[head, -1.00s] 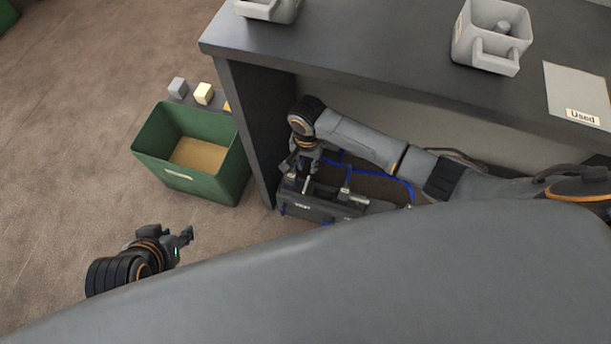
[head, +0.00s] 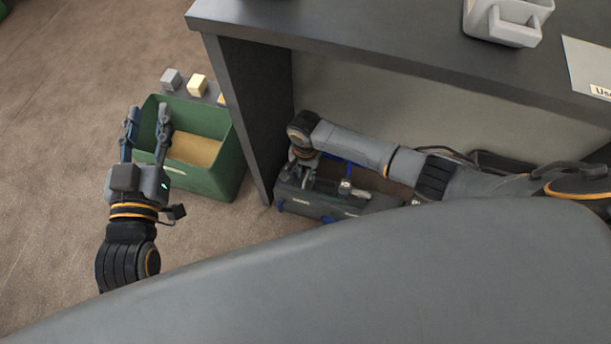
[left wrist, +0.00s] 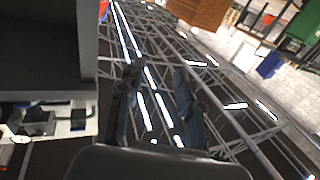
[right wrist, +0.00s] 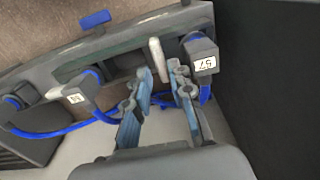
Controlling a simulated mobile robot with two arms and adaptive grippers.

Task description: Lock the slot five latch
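In the right wrist view, a dark grey case (right wrist: 118,50) has a pale lever (right wrist: 158,60) standing at its near edge. I take this lever for the latch, but no slot number on it can be read. My right gripper (right wrist: 160,74) is open, its blue-grey fingertips apart on either side of the lever's lower end; contact cannot be told. In the head view, the case (head: 335,207) sits low under the bench, and my right gripper (head: 303,166) is over its left part.
Grey blocks with white labels (right wrist: 205,62) (right wrist: 76,98) and blue cables (right wrist: 50,132) flank the lever. A dark wall (right wrist: 265,80) stands close right. The green bin (head: 215,172) stands left of the bench (head: 400,50). Two small cubes (head: 171,79) (head: 197,84) are behind it.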

